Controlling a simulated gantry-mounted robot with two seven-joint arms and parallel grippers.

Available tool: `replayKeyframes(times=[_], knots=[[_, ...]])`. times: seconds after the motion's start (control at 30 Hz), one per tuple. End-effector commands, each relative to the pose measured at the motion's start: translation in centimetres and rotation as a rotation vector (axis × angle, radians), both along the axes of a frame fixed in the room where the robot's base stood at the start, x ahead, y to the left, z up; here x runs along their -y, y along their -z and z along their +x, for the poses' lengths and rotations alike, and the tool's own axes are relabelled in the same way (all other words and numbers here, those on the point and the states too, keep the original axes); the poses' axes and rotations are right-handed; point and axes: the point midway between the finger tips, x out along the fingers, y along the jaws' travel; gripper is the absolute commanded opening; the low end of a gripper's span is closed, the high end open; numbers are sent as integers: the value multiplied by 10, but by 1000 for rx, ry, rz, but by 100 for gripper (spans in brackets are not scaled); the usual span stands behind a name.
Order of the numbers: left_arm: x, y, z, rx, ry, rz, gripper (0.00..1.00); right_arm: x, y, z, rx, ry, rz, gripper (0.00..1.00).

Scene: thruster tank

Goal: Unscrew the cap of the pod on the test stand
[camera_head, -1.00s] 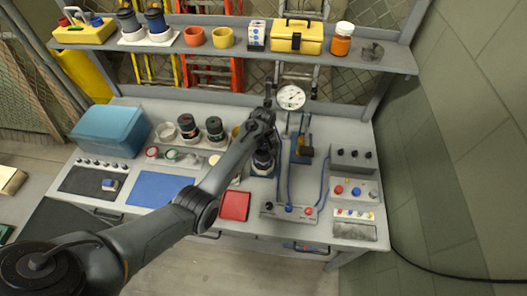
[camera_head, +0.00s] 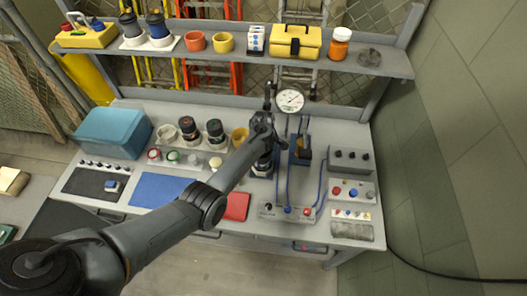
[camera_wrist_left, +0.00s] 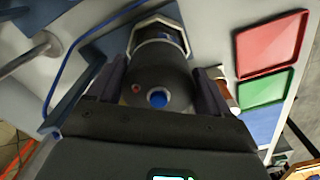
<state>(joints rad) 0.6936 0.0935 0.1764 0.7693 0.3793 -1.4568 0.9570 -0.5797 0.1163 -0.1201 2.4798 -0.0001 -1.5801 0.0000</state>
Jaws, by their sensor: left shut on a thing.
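The pod (camera_head: 263,165) stands upright on the bench, in front of the dial gauge; my arm partly covers it in the head view. In the left wrist view its dark round cap (camera_wrist_left: 150,78) faces the camera, with a blue centre button and a small red dot. A pale angular collar (camera_wrist_left: 163,24) shows around the pod's far end. My left gripper (camera_head: 266,143) is over the pod's top, its two fingers on either side of the cap and shut on it. I cannot tell how far the cap is turned. My right gripper is not in view.
A dial gauge (camera_head: 290,100) and a blue fixture (camera_head: 300,150) stand close behind and right of the pod. A control box with blue cables (camera_head: 290,212) lies in front. Dark-topped jars (camera_head: 215,132) and a yellow cup (camera_head: 240,136) stand left. A red tray (camera_head: 237,207) is partly under my arm.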

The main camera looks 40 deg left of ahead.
Motion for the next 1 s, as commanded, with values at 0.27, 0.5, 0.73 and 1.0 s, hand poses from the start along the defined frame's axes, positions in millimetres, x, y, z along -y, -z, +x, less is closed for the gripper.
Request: replayKeyframes(times=[0.27, 0.5, 0.73, 1.0], knots=[[1, 2, -1, -6, -641, -5, 53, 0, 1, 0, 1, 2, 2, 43], [0, 2, -2, -7, -849, -2, 53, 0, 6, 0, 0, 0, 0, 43], [0, 2, -3, -8, -854, -2, 52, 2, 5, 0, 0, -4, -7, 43], [0, 1, -2, -6, -851, -2, 100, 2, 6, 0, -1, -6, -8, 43]])
